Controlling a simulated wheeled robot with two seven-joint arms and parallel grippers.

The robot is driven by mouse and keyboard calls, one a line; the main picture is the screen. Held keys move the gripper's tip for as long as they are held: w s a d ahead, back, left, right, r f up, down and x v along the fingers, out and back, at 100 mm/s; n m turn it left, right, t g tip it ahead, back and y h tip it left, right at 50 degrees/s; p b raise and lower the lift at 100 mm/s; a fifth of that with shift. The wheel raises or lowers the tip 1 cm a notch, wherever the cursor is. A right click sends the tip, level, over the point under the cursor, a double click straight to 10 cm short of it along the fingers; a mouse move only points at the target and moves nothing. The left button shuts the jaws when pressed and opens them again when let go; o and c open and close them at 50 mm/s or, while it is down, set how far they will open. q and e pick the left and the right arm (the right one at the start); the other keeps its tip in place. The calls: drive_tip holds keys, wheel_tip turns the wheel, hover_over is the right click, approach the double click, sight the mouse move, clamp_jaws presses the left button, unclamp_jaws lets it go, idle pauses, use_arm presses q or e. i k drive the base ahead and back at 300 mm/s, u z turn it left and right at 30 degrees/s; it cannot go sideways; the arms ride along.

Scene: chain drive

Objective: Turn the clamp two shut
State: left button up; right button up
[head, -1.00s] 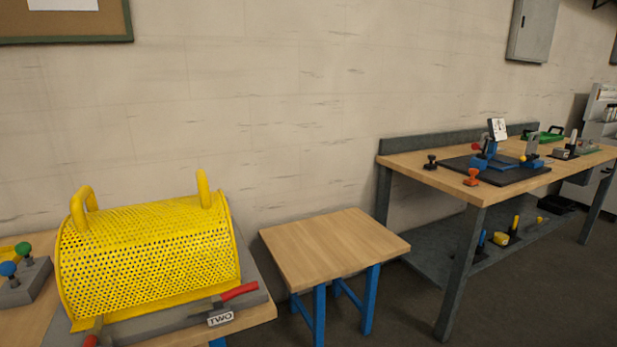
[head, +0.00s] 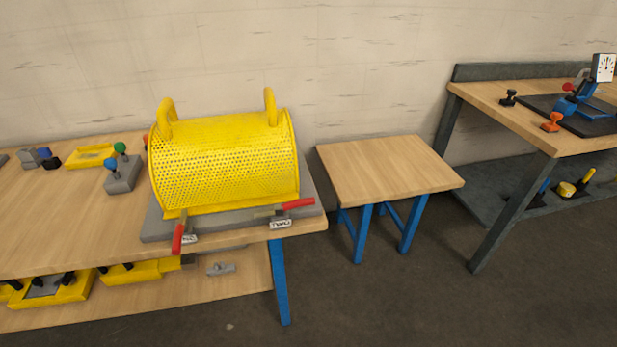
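Clamp two (head: 297,204) has a red handle and sits at the front right corner of the grey base plate (head: 200,227), with a white TWO label (head: 280,223) below it. Its handle lies roughly along the plate's front edge, pointing right. Another red-handled clamp (head: 178,238) is at the plate's front left, its handle pointing down and toward me; its label is too small to read surely. A yellow perforated guard (head: 225,165) with two upright handles stands on the plate behind both clamps. Neither of my grippers is in view.
The plate is on a wooden workbench (head: 60,225) with blue legs and a lower shelf. A grey block with blue and green knobs (head: 122,178) stands left of the guard. A small wooden table (head: 385,170) and another bench (head: 500,95) are to the right. Open floor lies in front.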

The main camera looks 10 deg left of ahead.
sight(280, 208)
drive_tip(key=z, duration=1.65)
drive_tip(key=i, duration=2.65)
drive_tip(key=u, duration=3.05)
